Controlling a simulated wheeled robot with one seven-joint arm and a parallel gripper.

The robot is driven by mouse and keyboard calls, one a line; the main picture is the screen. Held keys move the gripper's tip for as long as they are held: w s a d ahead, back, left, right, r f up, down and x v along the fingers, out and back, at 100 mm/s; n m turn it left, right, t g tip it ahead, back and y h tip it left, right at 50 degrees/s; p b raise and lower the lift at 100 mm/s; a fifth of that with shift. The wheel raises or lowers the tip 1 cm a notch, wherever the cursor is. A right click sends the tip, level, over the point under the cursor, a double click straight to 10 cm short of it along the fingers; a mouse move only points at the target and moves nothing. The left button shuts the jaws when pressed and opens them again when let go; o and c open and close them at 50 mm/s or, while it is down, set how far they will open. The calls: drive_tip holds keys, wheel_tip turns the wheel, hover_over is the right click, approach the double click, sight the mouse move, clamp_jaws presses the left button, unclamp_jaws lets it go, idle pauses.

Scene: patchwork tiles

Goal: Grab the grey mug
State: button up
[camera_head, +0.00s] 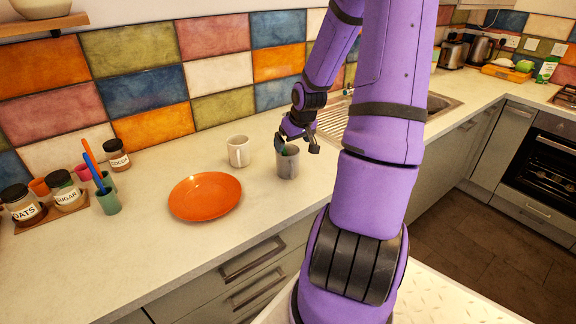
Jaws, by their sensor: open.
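The grey mug (288,165) stands upright on the pale countertop, right of a white mug. My gripper (297,147) is open just above the grey mug, coming from the back right. One finger is at or over the mug's rim, and the other is to its right. I cannot tell whether a finger touches the mug or reaches inside it. The mug's handle is not clearly visible.
A white mug (238,151) stands close on the left, with an orange plate (205,196) in front of it. A green cup with utensils (108,201) and labelled jars (64,190) are farther left. The sink (437,107) lies behind my arm. Tiled wall backs the counter.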

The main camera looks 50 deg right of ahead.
drive_tip(key=shift+x, duration=3.75)
drive_tip(key=shift+w+a, duration=0.1)
drive_tip(key=shift+a, duration=0.05)
drive_tip(key=c, duration=1)
drive_tip(key=shift+c, duration=0.2)
drive_tip(key=shift+r, duration=0.15)
